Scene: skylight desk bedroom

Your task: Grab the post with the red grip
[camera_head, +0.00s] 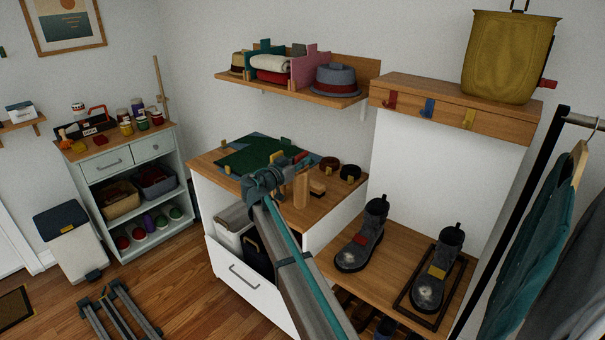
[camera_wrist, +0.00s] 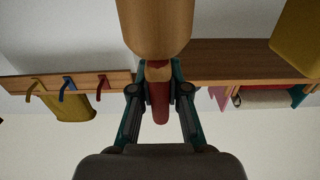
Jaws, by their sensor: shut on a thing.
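In the wrist view, my gripper (camera_wrist: 158,95) is shut on the post's dark red grip, with one finger on each side. The post (camera_wrist: 155,28) has a thick, pale wooden body that runs out of the top of this upside-down picture. The red grip (camera_wrist: 159,106) shows between and past the fingers. In the head view, my gripper (camera_head: 268,180) is over the wooden top of the white cabinet (camera_head: 240,282); its fingers and the red grip are hard to make out there. A pale wooden upright piece (camera_head: 300,191) shows just right of it.
A green mat (camera_head: 245,158) and small wooden pieces lie on the cabinet top. The hat shelf (camera_head: 330,97) and hook rail (camera_head: 450,106) are on the wall behind. Boots (camera_head: 362,240) stand on the bench to the right. The cabinet's lower drawer is open.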

